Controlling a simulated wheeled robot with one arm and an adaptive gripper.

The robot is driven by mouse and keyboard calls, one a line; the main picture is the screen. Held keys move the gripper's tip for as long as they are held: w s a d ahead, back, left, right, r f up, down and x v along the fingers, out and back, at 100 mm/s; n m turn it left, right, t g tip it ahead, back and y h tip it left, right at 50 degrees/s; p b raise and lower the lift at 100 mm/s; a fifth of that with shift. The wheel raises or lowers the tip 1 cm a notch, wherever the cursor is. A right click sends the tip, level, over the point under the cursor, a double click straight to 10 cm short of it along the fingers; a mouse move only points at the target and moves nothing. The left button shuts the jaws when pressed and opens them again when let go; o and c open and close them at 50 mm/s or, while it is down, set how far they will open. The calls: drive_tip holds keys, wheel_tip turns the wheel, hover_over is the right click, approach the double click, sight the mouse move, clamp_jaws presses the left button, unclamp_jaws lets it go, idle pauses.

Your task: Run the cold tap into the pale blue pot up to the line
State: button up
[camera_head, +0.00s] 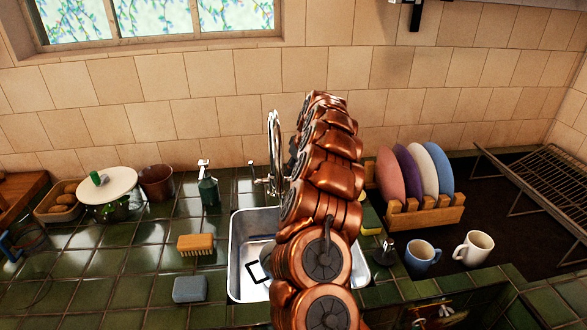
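The chrome tap (273,150) rises behind the steel sink (238,262), its tall neck beside my copper arm. The arm stands in front of the sink and hides its right part and some of the tap's base. I cannot make out which tap control is the cold one. No pale blue pot can be made out for certain, and no fill line shows. A small blue piece (10,246) sits at the left edge, cut off by the frame. I cannot make out my gripper; the arm's links cover the place where it could be.
A wooden brush (196,244) and grey-blue block (189,289) lie left of the sink. A soap bottle (208,190), brown pot (156,183) and white-lidded vessel (107,186) stand behind. Right are a plate rack (425,217), blue mug (421,257), white mug (473,248) and wire rack (540,185).

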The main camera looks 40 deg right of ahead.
drive_tip(key=shift+x, duration=0.85)
clamp_jaws()
